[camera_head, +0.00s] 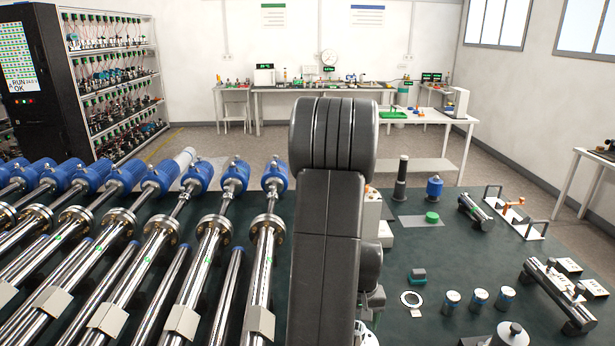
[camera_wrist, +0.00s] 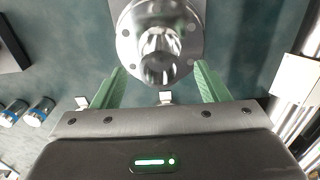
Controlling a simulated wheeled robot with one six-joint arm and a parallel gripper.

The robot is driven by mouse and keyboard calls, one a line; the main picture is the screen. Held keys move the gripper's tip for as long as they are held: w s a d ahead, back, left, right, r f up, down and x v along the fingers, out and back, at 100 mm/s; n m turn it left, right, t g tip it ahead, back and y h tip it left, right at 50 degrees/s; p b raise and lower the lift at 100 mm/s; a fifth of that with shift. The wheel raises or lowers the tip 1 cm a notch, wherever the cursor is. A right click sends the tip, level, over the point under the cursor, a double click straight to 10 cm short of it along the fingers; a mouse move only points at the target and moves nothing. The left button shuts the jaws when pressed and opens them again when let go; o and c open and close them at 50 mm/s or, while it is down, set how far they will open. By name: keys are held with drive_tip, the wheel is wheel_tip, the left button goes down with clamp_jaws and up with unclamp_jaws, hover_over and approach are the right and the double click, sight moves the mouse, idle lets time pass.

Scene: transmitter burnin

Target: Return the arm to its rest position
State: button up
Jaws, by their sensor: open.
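My arm (camera_head: 328,220) stands upright in the middle of the head view, over the dark green bench (camera_head: 450,250). My gripper itself is hidden behind the arm there. In the wrist view my gripper (camera_wrist: 161,76) is open, its two green fingers well apart with nothing held between them. A round metal flange with a shiny domed centre (camera_wrist: 160,45) lies just ahead of the fingertips, between their lines. I cannot tell its distance from the fingers.
Long steel tubes with blue heads (camera_head: 235,175) fill the bench's left side. On the right are a black cylinder (camera_head: 400,180), a green puck (camera_head: 432,217), small blue-banded cans (camera_head: 479,298) and a clamp fixture (camera_head: 560,295). A shelf rack (camera_head: 110,85) stands behind left.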

drive_tip(key=shift+r, duration=0.7)
